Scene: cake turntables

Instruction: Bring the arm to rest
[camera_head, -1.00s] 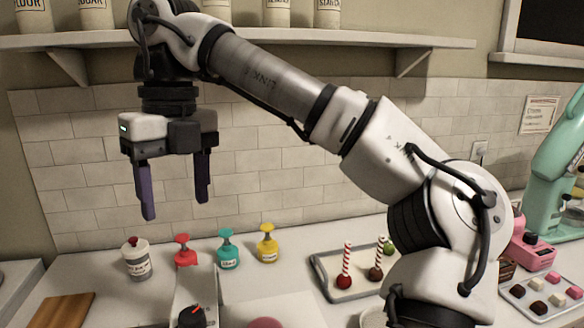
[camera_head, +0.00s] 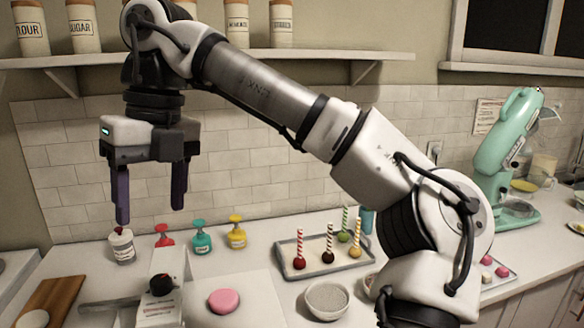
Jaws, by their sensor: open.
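My arm reaches from the lower right up and across to the left. My gripper (camera_head: 150,205) hangs at the upper left with its two dark fingers pointing down. The fingers are apart, with nothing between them. They hang in front of the tiled wall, and in the picture the left fingertip is just above a white jar (camera_head: 122,247) with a dark red top. I cannot tell the exact distance between them.
Red (camera_head: 163,236), teal (camera_head: 201,238) and yellow (camera_head: 236,232) stampers or dispensers stand by the wall. A tray (camera_head: 283,259) holds cake pops on striped sticks. A pink disc (camera_head: 224,301), a bowl (camera_head: 326,300) and a mint mixer (camera_head: 507,160) stand on the counter. A shelf (camera_head: 290,54) runs close behind my arm.

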